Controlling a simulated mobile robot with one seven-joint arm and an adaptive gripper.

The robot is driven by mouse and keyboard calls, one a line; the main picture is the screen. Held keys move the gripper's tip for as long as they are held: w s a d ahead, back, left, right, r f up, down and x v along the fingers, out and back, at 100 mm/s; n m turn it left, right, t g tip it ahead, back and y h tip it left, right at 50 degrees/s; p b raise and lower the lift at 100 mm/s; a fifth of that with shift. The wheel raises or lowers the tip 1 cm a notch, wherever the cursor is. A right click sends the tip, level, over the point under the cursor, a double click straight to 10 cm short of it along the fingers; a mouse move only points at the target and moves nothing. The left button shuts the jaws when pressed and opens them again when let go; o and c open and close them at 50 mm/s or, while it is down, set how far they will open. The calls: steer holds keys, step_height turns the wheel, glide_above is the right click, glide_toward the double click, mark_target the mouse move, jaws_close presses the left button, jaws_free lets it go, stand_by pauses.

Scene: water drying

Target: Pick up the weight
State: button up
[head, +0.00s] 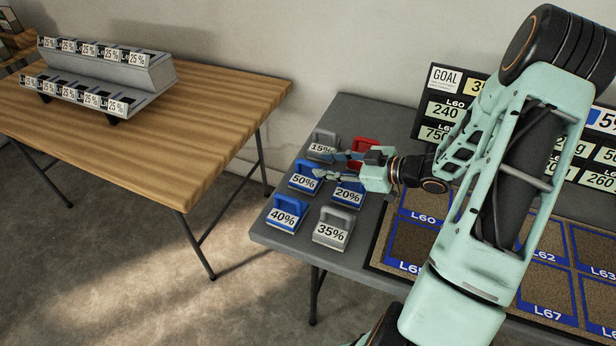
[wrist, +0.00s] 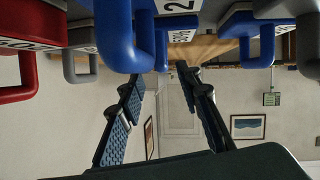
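Several weights with loop handles stand on the grey table (head: 262,232). My gripper (head: 325,165) is among the back weights, fingers pointing left. In the wrist view my gripper (wrist: 158,76) has its fingers apart with nothing held. A large blue handle (wrist: 122,45) hangs at the top of that view, close to the fingers.
A board of dark trays with blue borders (head: 548,310) lies right of the weights, partly behind my arm. A GOAL sign (head: 444,80) stands behind. A wooden table (head: 190,150) at left holds a grey stepped rack (head: 110,70) with 25% labels. Floor shows between the tables.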

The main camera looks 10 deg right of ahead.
mark_target(313, 164)
steer(key=x, duration=0.5)
steer(key=shift+s+a+r, duration=0.1)
jaws_close()
